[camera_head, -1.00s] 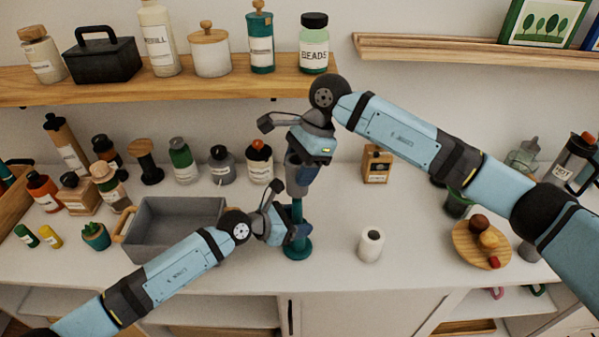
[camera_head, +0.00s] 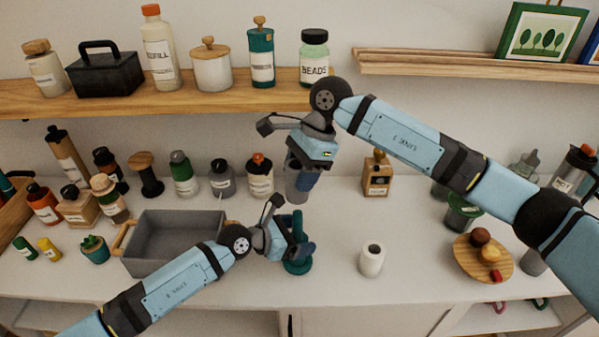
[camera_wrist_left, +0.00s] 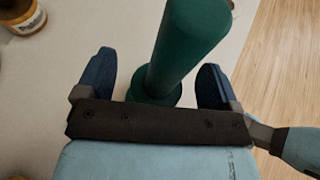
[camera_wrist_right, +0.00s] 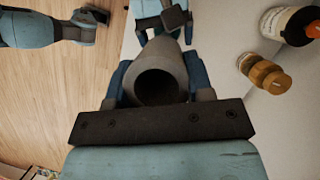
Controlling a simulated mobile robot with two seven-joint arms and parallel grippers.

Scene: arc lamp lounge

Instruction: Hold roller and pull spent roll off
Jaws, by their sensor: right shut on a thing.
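The teal roller holder (camera_head: 298,266) stands upright on the white counter. Its post also shows in the left wrist view (camera_wrist_left: 190,40). My left gripper (camera_head: 291,243) is low at the post, its fingers spread on either side with gaps showing in the left wrist view. My right gripper (camera_head: 303,178) is shut on the spent roll, a bare grey tube (camera_head: 297,190), above the holder. In the right wrist view the tube (camera_wrist_right: 160,72) sits between the fingers with its dark hollow end facing me. The tube's lower end is near the post top; any overlap is unclear.
A white fresh roll (camera_head: 371,261) stands to the right on clear counter. A grey bin (camera_head: 160,262) is at the left, with several bottles behind it. A wooden plate (camera_head: 470,265) with small items is at the right. A shelf (camera_head: 200,96) runs above.

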